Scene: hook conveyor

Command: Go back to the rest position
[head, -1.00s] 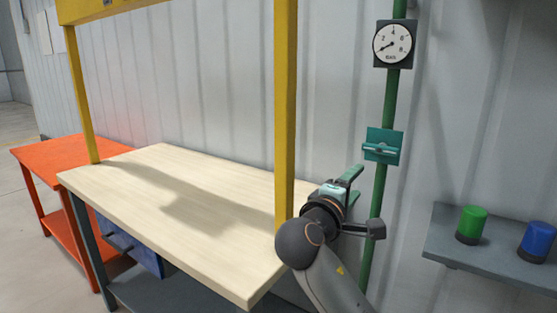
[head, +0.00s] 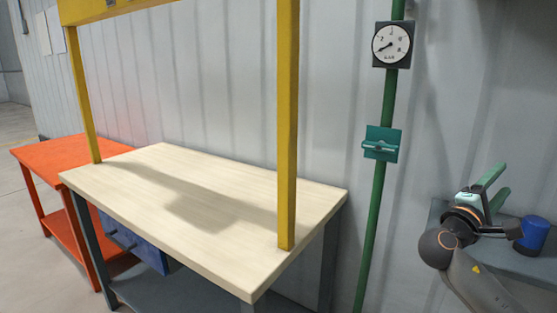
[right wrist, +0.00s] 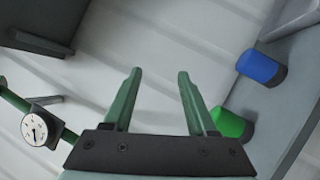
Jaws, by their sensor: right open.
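My right gripper (head: 502,177) is at the right of the head view, in front of the grey wall shelf. Its two green fingers are spread apart with nothing between them. They point up and to the right. In the right wrist view the open fingers (right wrist: 160,72) show only bare wall panel between them. My left gripper is not in view.
A blue cylinder (head: 533,232) stands on the shelf (head: 530,262), close to my right gripper. A green cylinder (right wrist: 233,124) shows in the right wrist view. A green pipe carries a gauge (head: 391,44) and a teal bracket (head: 381,143). The wooden table (head: 150,195) is bare.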

